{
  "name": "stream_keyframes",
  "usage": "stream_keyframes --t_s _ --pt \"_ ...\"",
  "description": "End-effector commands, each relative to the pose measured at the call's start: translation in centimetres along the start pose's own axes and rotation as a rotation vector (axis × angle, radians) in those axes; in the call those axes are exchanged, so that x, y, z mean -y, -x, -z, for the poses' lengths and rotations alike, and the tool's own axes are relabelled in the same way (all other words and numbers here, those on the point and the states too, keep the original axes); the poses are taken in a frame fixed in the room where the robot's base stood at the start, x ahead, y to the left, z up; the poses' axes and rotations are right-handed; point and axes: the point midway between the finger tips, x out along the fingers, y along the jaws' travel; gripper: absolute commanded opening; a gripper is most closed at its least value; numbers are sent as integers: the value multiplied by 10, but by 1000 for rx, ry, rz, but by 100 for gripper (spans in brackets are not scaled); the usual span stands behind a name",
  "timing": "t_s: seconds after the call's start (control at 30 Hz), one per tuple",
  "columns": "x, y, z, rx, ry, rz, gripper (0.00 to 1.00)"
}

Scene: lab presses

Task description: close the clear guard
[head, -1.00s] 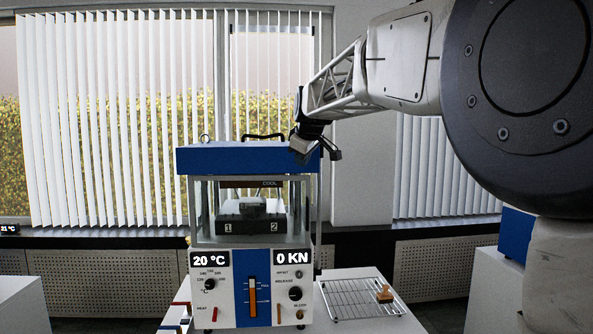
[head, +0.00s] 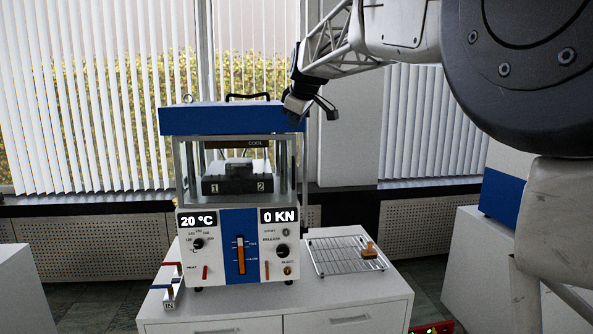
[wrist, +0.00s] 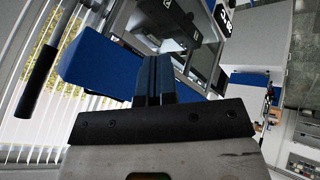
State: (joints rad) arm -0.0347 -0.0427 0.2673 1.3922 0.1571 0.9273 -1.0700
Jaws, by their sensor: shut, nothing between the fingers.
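The press (head: 237,228) stands on a white cabinet, with a blue top (head: 230,118) and posts around its chamber. The clear guard (head: 283,172) is hard to make out from its frame; I cannot tell how far it is open. In the wrist view, glassy panels and frame edges show beside the chamber (wrist: 172,22). My gripper (head: 292,113) is at the right front corner of the blue top, overlapping it in the head view. In the wrist view its two fingers (wrist: 155,72) are together and empty, in front of the blue top. Contact cannot be told.
A black handle (head: 248,97) rises above the blue top. Blinds and windows are behind.

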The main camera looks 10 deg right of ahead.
Motion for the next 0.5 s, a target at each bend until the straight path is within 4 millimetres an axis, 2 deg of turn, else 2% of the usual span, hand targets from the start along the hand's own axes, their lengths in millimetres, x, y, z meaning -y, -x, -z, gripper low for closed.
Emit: stream_keyframes --t_s 0.3,0.5 --pt "16 -39 -58 -83 200 129 0" --pt "26 -59 -90 -167 325 181 0"
